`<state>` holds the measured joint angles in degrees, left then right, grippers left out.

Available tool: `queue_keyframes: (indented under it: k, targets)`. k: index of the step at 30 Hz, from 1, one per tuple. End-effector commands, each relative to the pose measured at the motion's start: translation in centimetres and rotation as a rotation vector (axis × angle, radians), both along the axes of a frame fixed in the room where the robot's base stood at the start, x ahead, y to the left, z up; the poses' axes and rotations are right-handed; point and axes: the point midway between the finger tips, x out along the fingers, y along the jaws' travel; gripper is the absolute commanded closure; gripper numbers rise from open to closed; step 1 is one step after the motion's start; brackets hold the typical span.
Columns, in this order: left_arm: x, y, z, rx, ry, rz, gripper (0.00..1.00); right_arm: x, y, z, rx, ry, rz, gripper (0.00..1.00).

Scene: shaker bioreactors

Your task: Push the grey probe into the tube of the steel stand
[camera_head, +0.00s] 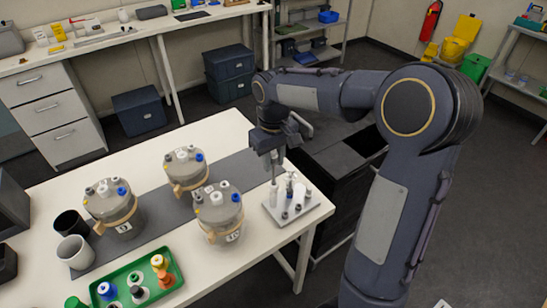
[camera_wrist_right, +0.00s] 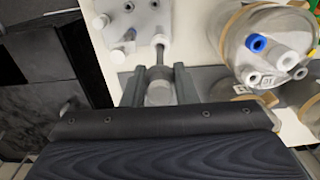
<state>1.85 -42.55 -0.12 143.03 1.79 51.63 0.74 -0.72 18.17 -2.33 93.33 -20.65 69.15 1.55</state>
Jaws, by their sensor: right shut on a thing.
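My right gripper (camera_head: 273,156) points down over the steel stand (camera_head: 310,210) at the right end of the table. It is shut on the grey probe (camera_head: 274,172), which hangs upright. The probe also shows between the fingers in the right wrist view (camera_wrist_right: 159,72). Its thin lower end reaches a white tube (camera_head: 273,192) at the stand's left side; I cannot tell how deep it sits. In the right wrist view the tube mouth (camera_wrist_right: 160,40) lines up with the probe. Other white tubes and bottles (camera_head: 298,193) stand on the stand. My left gripper is not in view.
Several lidded grey vessels, one near the stand (camera_head: 222,215), stand on the table (camera_head: 215,145). A green tray (camera_head: 120,275) with small bottles and a black and a white cup (camera_head: 75,250) are at the left.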

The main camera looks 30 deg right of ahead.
Motion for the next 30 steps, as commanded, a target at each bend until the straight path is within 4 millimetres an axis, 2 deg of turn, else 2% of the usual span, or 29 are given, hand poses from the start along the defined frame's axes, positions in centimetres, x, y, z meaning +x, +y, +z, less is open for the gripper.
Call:
queue_keyframes:
  k: [30]
  targets:
    - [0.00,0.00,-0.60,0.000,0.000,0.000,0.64,0.01,0.00,-0.94,0.000,0.000,0.000,0.98]
